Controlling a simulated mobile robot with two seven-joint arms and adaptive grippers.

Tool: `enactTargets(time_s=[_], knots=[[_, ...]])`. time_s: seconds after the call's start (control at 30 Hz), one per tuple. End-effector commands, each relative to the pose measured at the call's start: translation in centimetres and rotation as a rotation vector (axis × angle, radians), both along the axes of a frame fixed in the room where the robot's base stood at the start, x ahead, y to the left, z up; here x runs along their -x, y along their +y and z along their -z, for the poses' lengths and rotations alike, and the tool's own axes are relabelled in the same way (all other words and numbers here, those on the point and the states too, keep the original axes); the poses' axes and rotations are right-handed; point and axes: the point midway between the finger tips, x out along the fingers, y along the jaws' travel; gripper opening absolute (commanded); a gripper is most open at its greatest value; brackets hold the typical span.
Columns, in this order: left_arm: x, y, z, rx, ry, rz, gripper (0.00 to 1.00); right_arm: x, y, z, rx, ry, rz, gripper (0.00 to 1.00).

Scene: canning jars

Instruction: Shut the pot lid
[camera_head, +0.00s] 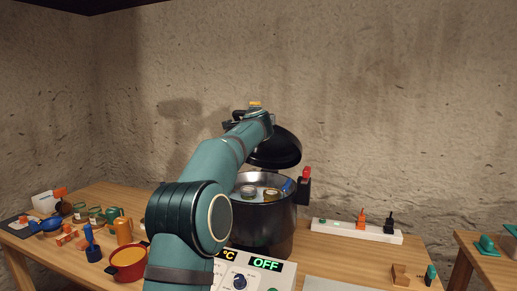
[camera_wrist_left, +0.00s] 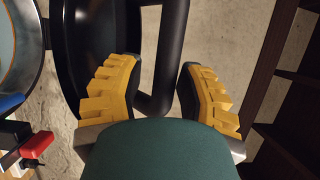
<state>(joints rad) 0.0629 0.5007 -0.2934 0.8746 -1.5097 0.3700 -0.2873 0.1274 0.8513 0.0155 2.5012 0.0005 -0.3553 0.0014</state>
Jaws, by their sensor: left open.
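The dark pot (camera_head: 268,240) stands on the table with its shiny inside and several jars showing. Its black lid (camera_head: 278,150) is raised, tilted up behind the opening. In the left wrist view the lid (camera_wrist_left: 85,50) is dark beside the pot's metal rim (camera_wrist_left: 38,75). My left gripper (camera_head: 255,106) is up at the lid's top; the arm hides part of the pot. In the wrist view its yellow fingers (camera_wrist_left: 158,82) are open, with the lid's black handle bar (camera_wrist_left: 172,50) between them. I cannot tell whether either finger touches it. My right gripper is not in view.
A control box reading OFF (camera_head: 265,264) stands in front of the pot. A power strip (camera_head: 355,231) with plugs lies to the right. A red pot (camera_head: 128,265), blue and orange items and several jars crowd the left. The wall is close behind the lid.

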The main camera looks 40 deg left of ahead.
Motion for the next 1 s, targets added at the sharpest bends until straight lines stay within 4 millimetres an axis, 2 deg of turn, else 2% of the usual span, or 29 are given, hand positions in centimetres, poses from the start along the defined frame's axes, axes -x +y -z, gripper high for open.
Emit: enactTargets(time_s=[0.33, 1.0], knots=[[1.4, -1.4, 1.2, 0.002, -0.001, 0.002, 0.36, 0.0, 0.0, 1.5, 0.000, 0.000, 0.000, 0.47], [4.1, -3.8, 3.2, 0.003, 0.001, -0.001, 0.36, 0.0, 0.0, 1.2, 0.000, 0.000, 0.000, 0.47]])
